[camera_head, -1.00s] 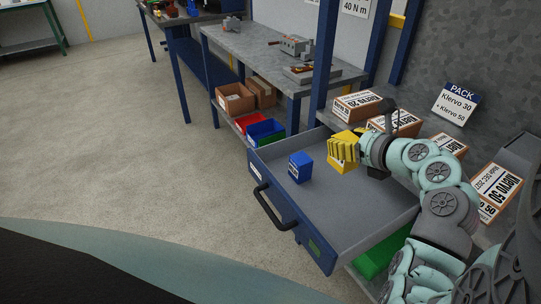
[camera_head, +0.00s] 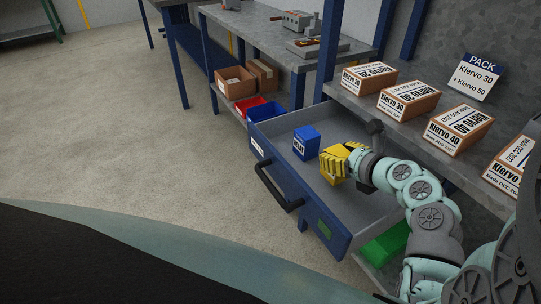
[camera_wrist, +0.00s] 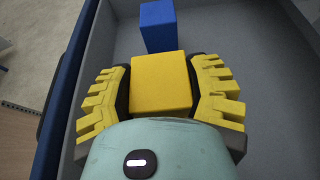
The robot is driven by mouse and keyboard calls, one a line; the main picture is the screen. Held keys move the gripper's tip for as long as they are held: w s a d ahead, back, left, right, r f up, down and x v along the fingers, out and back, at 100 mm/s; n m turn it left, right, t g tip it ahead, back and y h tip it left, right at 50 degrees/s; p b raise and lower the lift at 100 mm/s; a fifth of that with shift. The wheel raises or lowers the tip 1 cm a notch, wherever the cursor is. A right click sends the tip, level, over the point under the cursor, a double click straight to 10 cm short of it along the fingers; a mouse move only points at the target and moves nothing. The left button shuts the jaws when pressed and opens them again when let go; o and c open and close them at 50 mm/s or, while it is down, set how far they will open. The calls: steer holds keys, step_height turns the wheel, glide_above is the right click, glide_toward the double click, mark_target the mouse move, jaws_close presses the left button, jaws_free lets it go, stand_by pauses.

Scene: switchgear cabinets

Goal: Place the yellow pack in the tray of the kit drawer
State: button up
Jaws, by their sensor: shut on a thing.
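The yellow pack (camera_wrist: 161,84) sits between the yellow-padded fingers of my gripper (camera_wrist: 161,95) in the wrist view, and the fingers are shut on it. In the wrist view the blue pack (camera_wrist: 163,27) is just beyond the yellow one. Whether the yellow pack touches the tray floor, I cannot tell.
Several Klervo boxes (camera_head: 408,98) stand on the shelf behind the drawer, below a PACK sign (camera_head: 475,77). Red (camera_head: 249,106) and blue bins (camera_head: 266,114) are left of the drawer. A green bin (camera_head: 385,243) is below. The drawer's right part is bare.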

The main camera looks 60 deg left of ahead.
steer(key=shift+f, duration=0.9)
steer(key=shift+f, duration=0.1)
steer(key=o, duration=1.3)
steer(key=p+v, duration=0.1)
steer(key=v, duration=1.1)
steer(key=shift+s+r, duration=0.1)
steer(key=shift+r, duration=0.1)
